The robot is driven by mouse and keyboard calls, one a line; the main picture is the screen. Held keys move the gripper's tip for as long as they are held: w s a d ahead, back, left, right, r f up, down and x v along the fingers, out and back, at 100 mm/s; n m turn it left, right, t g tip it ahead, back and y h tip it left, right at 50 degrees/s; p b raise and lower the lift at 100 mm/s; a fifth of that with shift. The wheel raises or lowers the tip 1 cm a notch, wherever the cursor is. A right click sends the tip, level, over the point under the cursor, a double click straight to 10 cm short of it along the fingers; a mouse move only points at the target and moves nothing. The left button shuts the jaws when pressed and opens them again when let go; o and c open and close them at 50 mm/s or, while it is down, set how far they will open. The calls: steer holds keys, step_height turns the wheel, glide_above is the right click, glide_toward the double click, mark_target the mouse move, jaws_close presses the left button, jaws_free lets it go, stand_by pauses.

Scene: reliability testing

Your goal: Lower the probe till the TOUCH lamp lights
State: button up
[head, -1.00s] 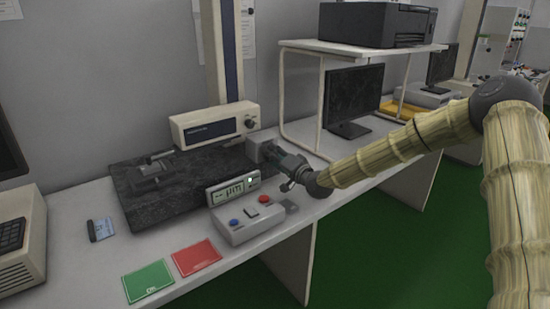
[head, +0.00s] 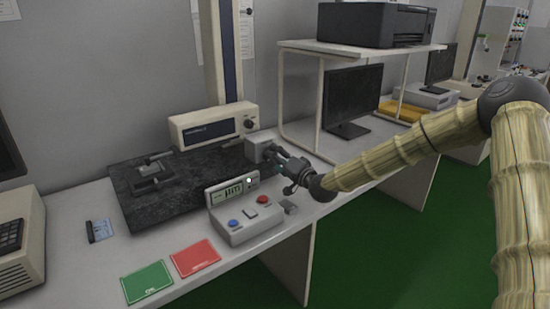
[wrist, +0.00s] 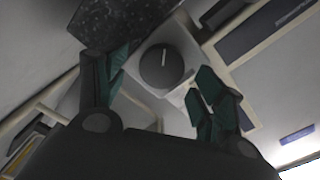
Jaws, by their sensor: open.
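A grey box (head: 262,150) stands at the right edge of the dark granite plate (head: 125,190). In the wrist view its round dark knob (wrist: 162,66), with a white pointer line, lies between my gripper's teal fingers (wrist: 163,84). My gripper (head: 278,162) is open around or just in front of the knob; contact cannot be told. The control box (head: 240,225) has a tilted display (head: 232,191), too small to read. A small bright lamp (head: 249,181) glows at the display's right; its label is unreadable. I cannot make out the probe tip.
A small metal fixture (head: 150,178) sits on the plate before the tall column (head: 220,60) and a cream unit (head: 212,127). A green card (head: 147,283), a red card (head: 195,259) and a blue-white card (head: 100,231) lie on the bench. A monitor (head: 352,98) stands to the right.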

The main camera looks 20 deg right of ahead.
steer(key=v, duration=1)
steer(key=shift+r, duration=0.1)
stand_by(3.3)
